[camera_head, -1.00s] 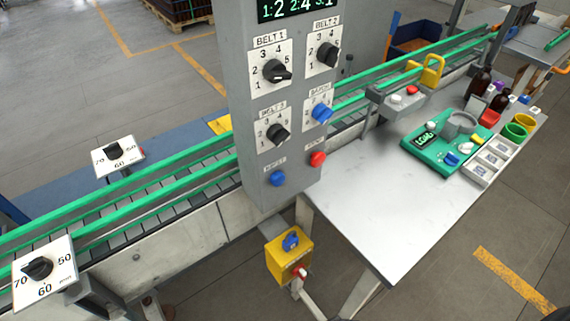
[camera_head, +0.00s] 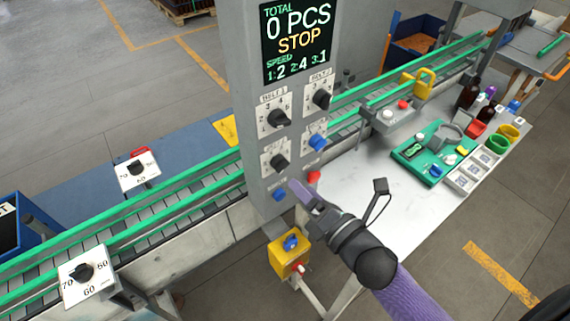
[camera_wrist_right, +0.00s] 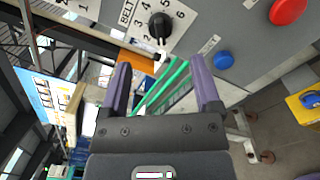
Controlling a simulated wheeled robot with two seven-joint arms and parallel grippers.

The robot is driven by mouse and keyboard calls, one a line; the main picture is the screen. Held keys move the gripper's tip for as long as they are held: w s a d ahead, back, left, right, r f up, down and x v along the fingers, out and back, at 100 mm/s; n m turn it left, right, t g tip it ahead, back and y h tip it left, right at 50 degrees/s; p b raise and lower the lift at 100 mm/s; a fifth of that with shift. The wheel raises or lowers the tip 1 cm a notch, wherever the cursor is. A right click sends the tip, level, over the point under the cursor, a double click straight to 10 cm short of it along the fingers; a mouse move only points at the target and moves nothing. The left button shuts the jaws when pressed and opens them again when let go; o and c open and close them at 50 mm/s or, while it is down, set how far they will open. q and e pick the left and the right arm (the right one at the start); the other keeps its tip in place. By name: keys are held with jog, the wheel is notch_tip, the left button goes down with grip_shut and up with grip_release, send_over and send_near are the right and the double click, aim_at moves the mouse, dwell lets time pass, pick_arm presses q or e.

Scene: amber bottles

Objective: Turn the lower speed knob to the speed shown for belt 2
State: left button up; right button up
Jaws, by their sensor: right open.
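The control box has a display (camera_head: 299,42) reading TOTAL 0 PCS, STOP, and speeds 1:2, 2:4, 3:1. The lower black speed knob (camera_head: 279,161) sits on a numbered white plate, below the BELT 1 knob (camera_head: 279,118) and BELT 2 knob (camera_head: 322,99). Its setting is too small to read surely. In the right wrist view a black knob (camera_wrist_right: 160,25) on a BELT plate shows beyond the fingers. My right gripper (camera_head: 299,190) is open and empty in front of the box's lower part, apart from the knob; it also shows in the wrist view (camera_wrist_right: 160,66). My left gripper is out of view.
A blue knob (camera_head: 317,142), blue button (camera_head: 278,194) and red button (camera_head: 314,177) are close by on the box. A yellow box (camera_head: 289,254) hangs below. The conveyor (camera_head: 150,215) runs behind. A white table (camera_head: 350,190) stands right.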

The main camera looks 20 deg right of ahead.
aim_at(284, 169)
jog(key=x, duration=0.7)
jog(key=shift+f, duration=0.1)
jog(key=shift+p, duration=0.3)
grip_shut()
